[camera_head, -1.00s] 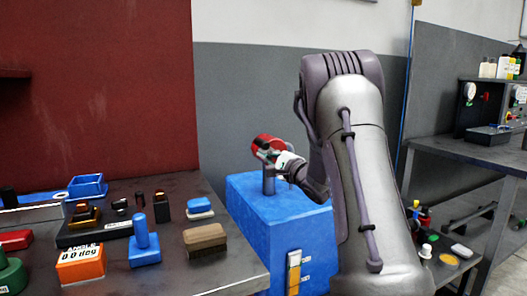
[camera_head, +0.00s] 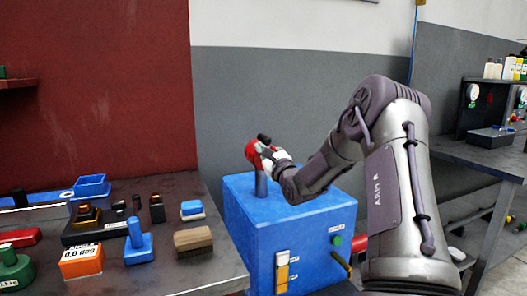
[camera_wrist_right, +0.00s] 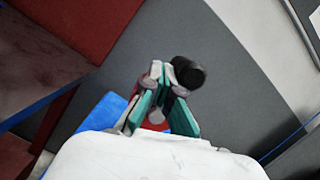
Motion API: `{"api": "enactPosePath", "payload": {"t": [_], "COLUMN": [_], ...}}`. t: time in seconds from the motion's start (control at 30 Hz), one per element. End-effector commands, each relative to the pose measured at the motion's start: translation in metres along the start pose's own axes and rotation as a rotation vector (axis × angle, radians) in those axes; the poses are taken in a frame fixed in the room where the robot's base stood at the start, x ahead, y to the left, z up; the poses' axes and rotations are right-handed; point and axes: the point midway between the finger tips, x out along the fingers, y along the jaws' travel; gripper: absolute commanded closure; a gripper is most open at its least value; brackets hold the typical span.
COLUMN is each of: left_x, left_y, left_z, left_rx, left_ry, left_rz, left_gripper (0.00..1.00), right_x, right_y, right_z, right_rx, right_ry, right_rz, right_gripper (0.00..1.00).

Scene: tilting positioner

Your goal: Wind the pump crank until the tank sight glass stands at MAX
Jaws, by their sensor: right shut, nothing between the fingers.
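The blue tank box (camera_head: 250,235) stands right of the bench, with a short blue post (camera_head: 261,186) on top. The red crank part (camera_head: 252,153) sits on this post, and its black knob (camera_head: 264,139) sticks up at the upper right. The sight glass (camera_head: 282,272) is on the box front, pale above and yellow-orange below; its marks are too small to read. My right gripper (camera_head: 268,156) is at the crank, close beside the knob. In the wrist view its fingers (camera_wrist_right: 164,72) are shut, with the black knob (camera_wrist_right: 189,72) just right of the tips. My left gripper is out of view.
The bench at left holds an orange angle display (camera_head: 82,261), a blue handled block (camera_head: 138,243), a brown brush-like block (camera_head: 193,240) and other small items. A grey table (camera_head: 480,155) stands at right.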

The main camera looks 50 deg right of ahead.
Motion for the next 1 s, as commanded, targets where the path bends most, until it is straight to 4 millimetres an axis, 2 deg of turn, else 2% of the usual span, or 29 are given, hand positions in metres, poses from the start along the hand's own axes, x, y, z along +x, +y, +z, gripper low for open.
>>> {"api": "enactPosePath", "payload": {"t": [0.5, 1.0], "left_x": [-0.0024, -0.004], "left_y": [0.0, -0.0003], "left_z": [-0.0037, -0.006], "left_rx": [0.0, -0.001], "left_ry": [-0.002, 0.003], "left_rz": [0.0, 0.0], "left_gripper": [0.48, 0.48], "right_x": [0.0013, 0.0013], "right_y": [-0.0083, -0.0092], "right_z": [0.0056, 0.0058], "right_rx": [0.121, 0.133], "right_ry": [-0.002, -0.003], "right_rz": [-0.032, -0.035], "right_gripper": [1.0, 1.0]}}
